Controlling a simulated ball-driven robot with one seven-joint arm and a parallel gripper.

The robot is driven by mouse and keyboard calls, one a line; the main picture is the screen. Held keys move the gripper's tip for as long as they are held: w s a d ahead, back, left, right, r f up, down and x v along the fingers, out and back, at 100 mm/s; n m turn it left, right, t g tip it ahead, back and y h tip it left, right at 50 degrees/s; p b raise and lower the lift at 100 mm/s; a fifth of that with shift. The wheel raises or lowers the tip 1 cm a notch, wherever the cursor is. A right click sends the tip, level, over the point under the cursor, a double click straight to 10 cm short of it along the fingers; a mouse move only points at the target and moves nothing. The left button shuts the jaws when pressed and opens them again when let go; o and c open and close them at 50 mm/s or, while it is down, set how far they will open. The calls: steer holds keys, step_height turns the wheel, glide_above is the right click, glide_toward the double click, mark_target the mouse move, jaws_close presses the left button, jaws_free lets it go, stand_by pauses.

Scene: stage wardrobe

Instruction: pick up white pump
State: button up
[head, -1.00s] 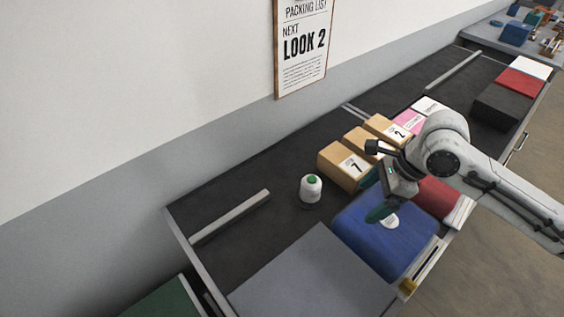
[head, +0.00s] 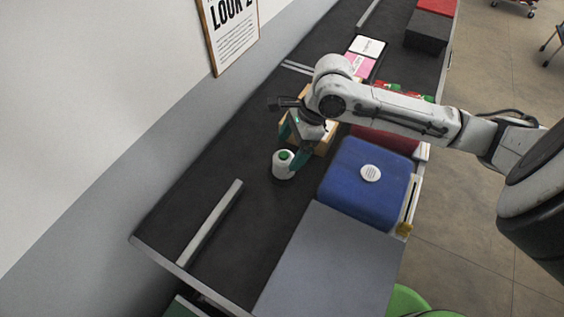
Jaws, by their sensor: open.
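A small white rounded item with a green top (head: 282,168) stands upright on the dark table (head: 245,205), left of a blue box. I cannot make out a pump shape on it, and no other white pump shows. My gripper (head: 291,146) is open, with teal fingers pointing down. It is just behind and right of the white item. One fingertip is close to the item's right side in the picture; I cannot tell whether they touch. Nothing shows between the fingers.
The blue box (head: 345,190) with a white round label stands right of the white item. A tan box (head: 325,137) is partly hidden behind my gripper. A grey panel (head: 325,265) lies in front. A metal bar (head: 210,222) lies on the table at left. Dark table is clear between.

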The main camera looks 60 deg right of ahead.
steer(key=shift+p+x, duration=0.4)
steer(key=shift+x, duration=2.5)
steer(key=shift+s, duration=0.2)
steer(key=shift+c, duration=0.4)
steer(key=c, duration=1.3)
